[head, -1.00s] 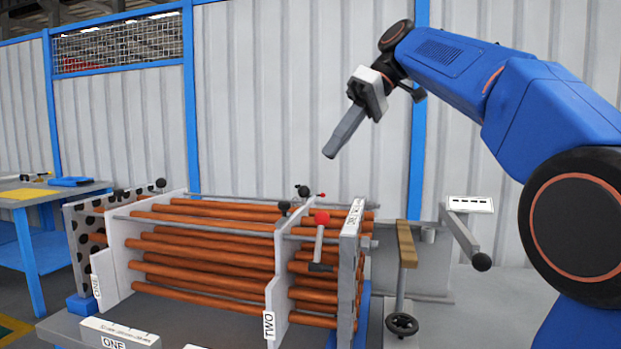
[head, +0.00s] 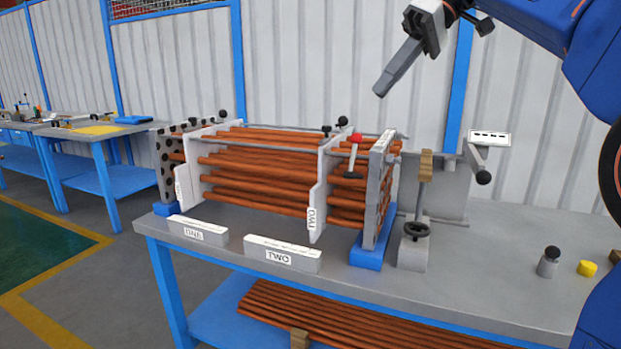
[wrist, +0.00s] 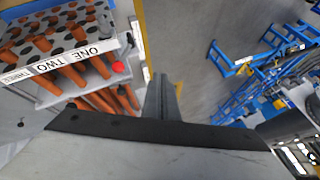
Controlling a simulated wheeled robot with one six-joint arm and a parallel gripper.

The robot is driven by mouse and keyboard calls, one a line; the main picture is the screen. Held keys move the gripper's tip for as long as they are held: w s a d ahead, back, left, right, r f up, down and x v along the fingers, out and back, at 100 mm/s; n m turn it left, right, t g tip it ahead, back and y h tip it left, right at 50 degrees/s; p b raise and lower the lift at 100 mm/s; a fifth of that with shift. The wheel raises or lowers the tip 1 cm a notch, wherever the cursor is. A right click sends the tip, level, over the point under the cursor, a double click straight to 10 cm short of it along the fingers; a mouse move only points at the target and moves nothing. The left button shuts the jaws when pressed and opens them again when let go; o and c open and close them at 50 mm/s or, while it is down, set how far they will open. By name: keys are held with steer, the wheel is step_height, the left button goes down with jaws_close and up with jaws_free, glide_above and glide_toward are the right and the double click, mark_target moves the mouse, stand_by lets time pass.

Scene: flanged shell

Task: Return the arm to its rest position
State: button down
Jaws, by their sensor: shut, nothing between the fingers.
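My arm, blue with dark joints, enters from the upper right in the head view. My gripper (head: 398,68) hangs above the workbench, pointing down and to the left, with its grey fingers together and nothing held. It is clear of the flanged shell (head: 270,170), a frame of white plates holding several copper-coloured tubes on the bench. In the wrist view the closed fingers (wrist: 163,97) point away over the floor. Part of the shell with its tube ends (wrist: 70,50) and labels lies at the left of that view.
The grey bench (head: 480,285) carries a small clamp stand (head: 414,235), a lever post (head: 477,165), a dark-topped cylinder (head: 549,262) and a yellow cap (head: 587,268). White blocks labelled ONE (head: 198,231) and TWO (head: 282,254) sit at the front. More tubes (head: 350,320) lie on the lower shelf.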

steer(key=s+d+f+m+t+h, duration=0.1)
steer(key=s+d+f+m+h, duration=0.1)
steer(key=s+f, duration=0.6)
steer(key=s+d+f+m+t+h, duration=0.2)
steer(key=s+d+f, duration=0.5)
steer(key=f, duration=1.5)
steer(key=s+d+f+m+t+h, duration=0.2)
steer(key=s+d+f+m, duration=0.3)
steer(key=s+f, duration=0.4)
step_height(320, 180, down, 6)
steer(key=shift+d+r+m+h, duration=0.1)
steer(key=shift+d+m+h, duration=0.1)
steer(key=shift+m+h, duration=0.4)
